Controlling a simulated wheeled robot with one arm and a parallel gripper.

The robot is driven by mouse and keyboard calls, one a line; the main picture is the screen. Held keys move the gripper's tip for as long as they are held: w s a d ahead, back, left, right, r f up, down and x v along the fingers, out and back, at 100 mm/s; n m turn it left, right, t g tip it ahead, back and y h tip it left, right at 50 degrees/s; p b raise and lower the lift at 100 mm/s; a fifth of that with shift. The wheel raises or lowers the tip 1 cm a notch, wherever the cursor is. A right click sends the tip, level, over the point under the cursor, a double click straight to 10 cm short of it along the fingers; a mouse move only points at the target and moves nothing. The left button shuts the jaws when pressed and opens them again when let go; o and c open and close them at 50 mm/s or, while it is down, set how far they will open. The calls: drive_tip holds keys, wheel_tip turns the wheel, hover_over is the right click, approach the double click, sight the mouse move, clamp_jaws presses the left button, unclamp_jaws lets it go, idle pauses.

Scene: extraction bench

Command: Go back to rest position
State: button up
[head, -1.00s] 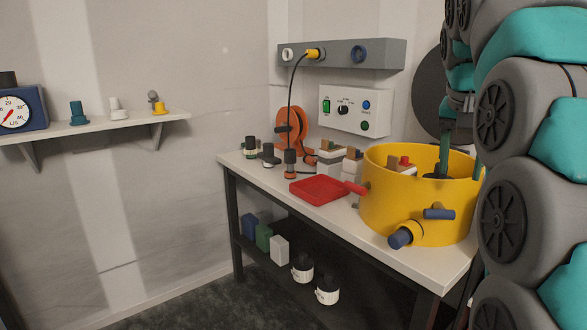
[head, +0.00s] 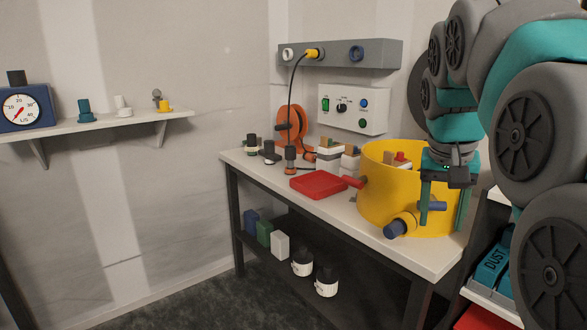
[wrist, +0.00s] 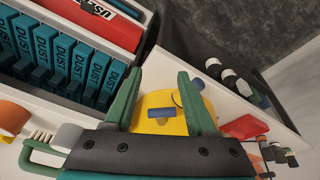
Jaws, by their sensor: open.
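My gripper (head: 441,205) is open and hangs in front of the yellow tub (head: 377,187) at the right end of the bench. In the head view its two teal fingers point down and partly cover the tub's front. In the wrist view my gripper (wrist: 152,98) shows its green fingers spread apart, with nothing between them but the tub (wrist: 160,118) and its blue-ended fitting (wrist: 162,112) beyond. The arm is folded at the right of the head view and hides part of the wall behind it.
A red tray (head: 318,184) lies on the bench (head: 265,184) left of the tub. Teal boxes marked DUST (wrist: 62,62) stand in a rack at right, beside a red box (wrist: 98,20). Bottles (head: 326,282) stand on the lower shelf. The floor (head: 200,300) before the bench is clear.

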drive_tip(key=s+a+f+n+g+y, duration=0.1)
drive_tip(key=s+a+f, duration=0.4)
drive_tip(key=s+f, duration=0.7)
drive_tip(key=s+a+f+n+g+y, duration=0.1)
drive_tip(key=s+a+f+n+g, duration=0.2)
drive_tip(key=s+f, duration=1)
drive_tip(key=shift+s+a+f+n, duration=0.3)
drive_tip(key=shift+s+a+n, duration=0.3)
drive_tip(key=shift+s+a, duration=0.4)
